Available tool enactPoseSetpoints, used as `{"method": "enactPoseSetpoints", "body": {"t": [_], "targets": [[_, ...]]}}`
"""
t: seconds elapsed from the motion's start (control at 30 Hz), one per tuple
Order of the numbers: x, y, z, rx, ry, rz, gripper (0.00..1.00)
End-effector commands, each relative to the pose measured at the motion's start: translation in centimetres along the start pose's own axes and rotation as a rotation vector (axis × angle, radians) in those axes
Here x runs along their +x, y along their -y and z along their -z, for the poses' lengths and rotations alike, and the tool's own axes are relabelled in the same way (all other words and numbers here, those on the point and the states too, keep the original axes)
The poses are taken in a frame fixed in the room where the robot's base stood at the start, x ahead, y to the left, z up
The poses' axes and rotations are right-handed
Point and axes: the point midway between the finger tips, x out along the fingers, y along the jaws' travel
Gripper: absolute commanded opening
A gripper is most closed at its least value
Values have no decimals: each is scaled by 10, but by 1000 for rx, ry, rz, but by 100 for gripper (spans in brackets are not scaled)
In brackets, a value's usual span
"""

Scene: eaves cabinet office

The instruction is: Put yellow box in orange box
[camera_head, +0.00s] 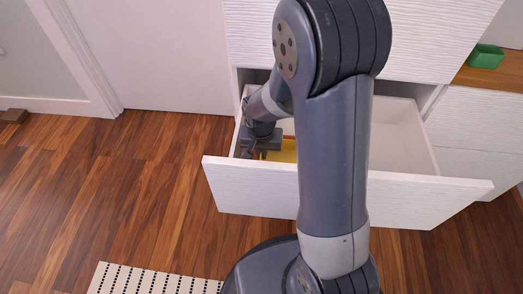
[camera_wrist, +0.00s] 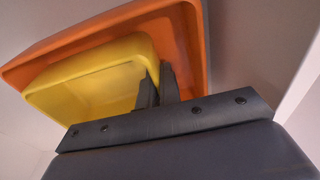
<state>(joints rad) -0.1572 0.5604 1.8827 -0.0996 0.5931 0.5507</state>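The yellow box (camera_wrist: 95,85) is in the wrist view, with the larger orange box (camera_wrist: 185,25) around and behind it. The yellow box overlaps the inside of the orange one; whether it rests on its floor is hard to tell. My gripper (camera_wrist: 156,80) has its two dark fingers close together at the yellow box's right wall, which runs between them. In the head view the yellow box (camera_head: 285,151) shows partly inside the open drawer, and my gripper (camera_head: 262,153) reaches down at its left. My arm hides much of the drawer, and little of the orange box shows there.
The white drawer (camera_head: 430,190) is pulled out of the cabinet, its front panel standing towards me. A green box (camera_head: 486,56) stands on the wooden top at right. A striped rug (camera_head: 150,280) lies on the wooden floor. The floor at left is clear.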

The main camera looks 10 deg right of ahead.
Motion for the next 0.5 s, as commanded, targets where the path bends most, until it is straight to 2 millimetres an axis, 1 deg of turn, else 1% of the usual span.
{"method": "enactPoseSetpoints", "body": {"t": [0.13,0.2,0.4,0.47,0.5], "targets": [[0,0,0,0,0,0,0],[0,0,0,0,0,0,8],[0,0,0,0,0,0,25],[0,0,0,0,0,0,30],[0,0,0,0,0,0,30]]}}
